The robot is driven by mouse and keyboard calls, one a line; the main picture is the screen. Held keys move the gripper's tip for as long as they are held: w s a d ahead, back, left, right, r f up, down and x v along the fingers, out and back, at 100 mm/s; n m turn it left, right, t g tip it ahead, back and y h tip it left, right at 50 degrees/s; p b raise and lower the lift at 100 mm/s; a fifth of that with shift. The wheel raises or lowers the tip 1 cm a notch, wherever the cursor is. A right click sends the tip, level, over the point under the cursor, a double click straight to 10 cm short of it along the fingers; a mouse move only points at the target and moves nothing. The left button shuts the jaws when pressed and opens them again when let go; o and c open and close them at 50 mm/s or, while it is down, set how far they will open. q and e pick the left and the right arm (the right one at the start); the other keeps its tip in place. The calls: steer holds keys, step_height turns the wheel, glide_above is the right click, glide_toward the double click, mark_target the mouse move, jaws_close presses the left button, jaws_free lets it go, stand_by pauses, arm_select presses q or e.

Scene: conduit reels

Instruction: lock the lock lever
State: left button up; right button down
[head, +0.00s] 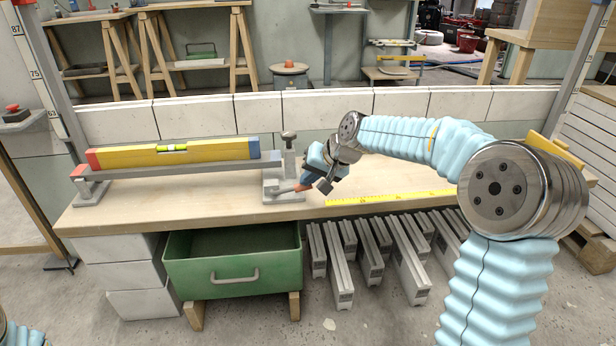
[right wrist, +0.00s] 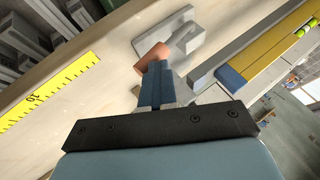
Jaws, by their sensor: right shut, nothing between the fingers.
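The lock lever has an orange grip (head: 303,187) and sits low at the front of a grey metal clamp block (head: 285,197) on the workbench. My right gripper (head: 312,181) comes in from the right and is shut and empty, with its tips close beside the orange grip. In the right wrist view the blue fingers (right wrist: 155,84) are together, and the orange grip (right wrist: 152,54) shows just beyond their tips. I cannot tell whether they touch. The fingers partly hide the lever's root. My left gripper is out of view.
A grey bar (head: 215,169) runs left from the clamp block, with a yellow spirit level (head: 130,156) along it. A yellow ruler (head: 385,197) lies on the workbench (head: 130,216) to the right. An open green drawer (head: 235,276) and several grey profiles (head: 408,270) are below.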

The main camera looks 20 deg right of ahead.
steer(key=shift+s+d+f, duration=0.15)
steer(key=shift+d+f, duration=0.1)
steer(key=shift+f, duration=0.3)
steer(key=p+v, duration=0.4)
steer(key=v, duration=0.8)
steer(key=shift+d+r, duration=0.15)
steer(key=shift+r, duration=0.45)
